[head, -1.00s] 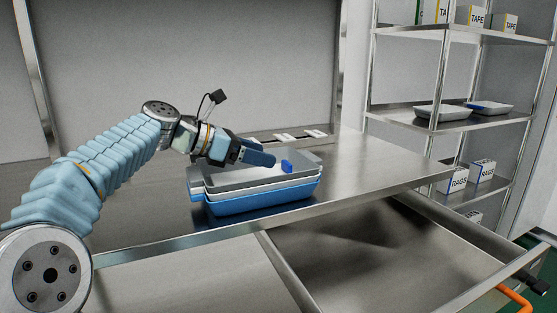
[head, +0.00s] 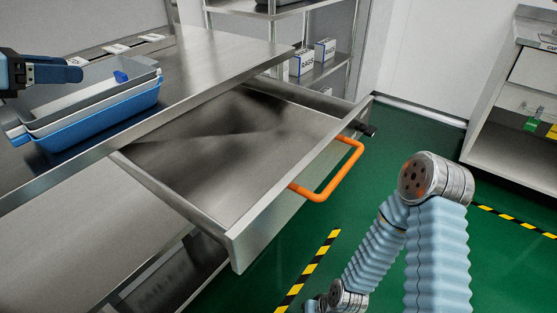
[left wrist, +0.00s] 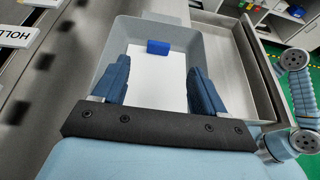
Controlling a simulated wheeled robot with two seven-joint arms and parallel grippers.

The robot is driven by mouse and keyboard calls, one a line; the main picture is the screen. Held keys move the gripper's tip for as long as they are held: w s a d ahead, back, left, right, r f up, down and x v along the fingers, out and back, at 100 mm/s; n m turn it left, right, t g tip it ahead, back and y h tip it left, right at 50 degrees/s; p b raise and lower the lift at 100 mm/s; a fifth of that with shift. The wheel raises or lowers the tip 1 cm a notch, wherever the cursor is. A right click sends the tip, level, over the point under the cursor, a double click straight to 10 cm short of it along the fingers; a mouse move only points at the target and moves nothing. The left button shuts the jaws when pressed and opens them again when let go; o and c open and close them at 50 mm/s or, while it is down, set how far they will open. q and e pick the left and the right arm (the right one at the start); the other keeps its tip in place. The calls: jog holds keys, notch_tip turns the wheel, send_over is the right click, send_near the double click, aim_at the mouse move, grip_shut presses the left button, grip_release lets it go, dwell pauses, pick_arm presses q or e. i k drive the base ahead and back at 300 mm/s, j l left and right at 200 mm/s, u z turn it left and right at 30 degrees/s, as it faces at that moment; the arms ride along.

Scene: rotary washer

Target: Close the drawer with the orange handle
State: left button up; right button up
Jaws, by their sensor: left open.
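The drawer (head: 215,150) is pulled well out from under the steel table, and its inside looks empty. Its orange handle (head: 335,180) is on the front panel, facing the green floor. My left gripper (head: 72,72) is at the far left of the head view, above the stacked trays and away from the drawer. In the left wrist view its two blue fingers (left wrist: 156,82) are apart with nothing between them, over a grey tray. My right arm's links show at the lower right, right of the handle; its gripper is out of sight. The drawer also shows in the left wrist view (left wrist: 232,55).
Stacked grey, white and blue trays (head: 95,117) stand on the table (head: 195,75), with a small blue block (head: 121,76) in the top one. Green floor (head: 290,240) is open before the drawer.

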aim_at(238, 165)
jog(key=k, duration=0.95)
